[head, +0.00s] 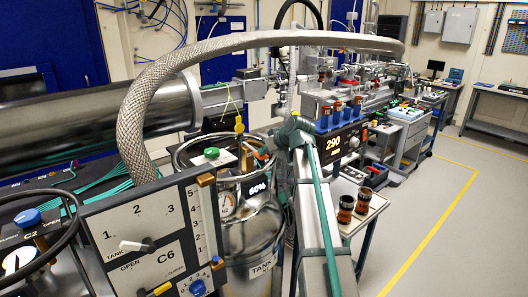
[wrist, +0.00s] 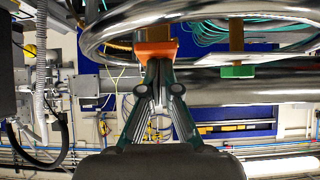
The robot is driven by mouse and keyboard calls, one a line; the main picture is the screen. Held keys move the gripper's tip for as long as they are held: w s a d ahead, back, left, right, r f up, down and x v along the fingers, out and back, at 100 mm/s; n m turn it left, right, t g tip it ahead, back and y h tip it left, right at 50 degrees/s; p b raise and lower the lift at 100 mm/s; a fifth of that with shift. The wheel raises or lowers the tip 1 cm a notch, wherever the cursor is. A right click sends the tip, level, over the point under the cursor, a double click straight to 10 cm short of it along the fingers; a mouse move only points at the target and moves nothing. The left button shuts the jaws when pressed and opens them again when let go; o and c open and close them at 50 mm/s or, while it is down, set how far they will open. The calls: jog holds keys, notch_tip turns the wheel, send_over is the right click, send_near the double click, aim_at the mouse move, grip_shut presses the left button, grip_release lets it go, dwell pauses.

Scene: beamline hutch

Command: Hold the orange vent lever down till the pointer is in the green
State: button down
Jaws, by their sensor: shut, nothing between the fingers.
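The orange vent lever (head: 261,153) is on top of the steel tank (head: 262,245), just inside the ring rail, in the head view. In the wrist view its orange block (wrist: 155,50) is right at the tips of my gripper (wrist: 158,62). My gripper's fingers are together with nothing between them. The tips overlap the block's lower edge in the picture; I cannot tell whether they press on it. The round white gauge (head: 226,206) is on the tank's left front; its pointer and green zone are too small to read.
A steel ring rail (wrist: 100,45) curves around the tank top. A green knob (head: 211,153) and a yellow-topped valve (head: 239,125) stand close to the lever. A braided hose (head: 140,110) arches above. A C6 panel (head: 150,240) stands at front left. The right floor is clear.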

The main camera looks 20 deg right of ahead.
aim_at(264, 157)
dwell(0.8)
jog(key=shift+r+p, duration=0.35)
jog(key=shift+r, duration=0.4)
jog(key=shift+r, duration=0.25)
notch_tip(264, 157, up, 4)
jog(key=shift+w+f+p, duration=0.1)
jog(key=shift+f+p, duration=0.1)
jog(key=shift+p, duration=0.7)
jog(key=b+v, duration=0.3)
jog(key=v, duration=0.7)
jog(key=shift+w+r, duration=0.3)
jog(key=shift+r, duration=0.05)
jog(key=shift+a, duration=0.1)
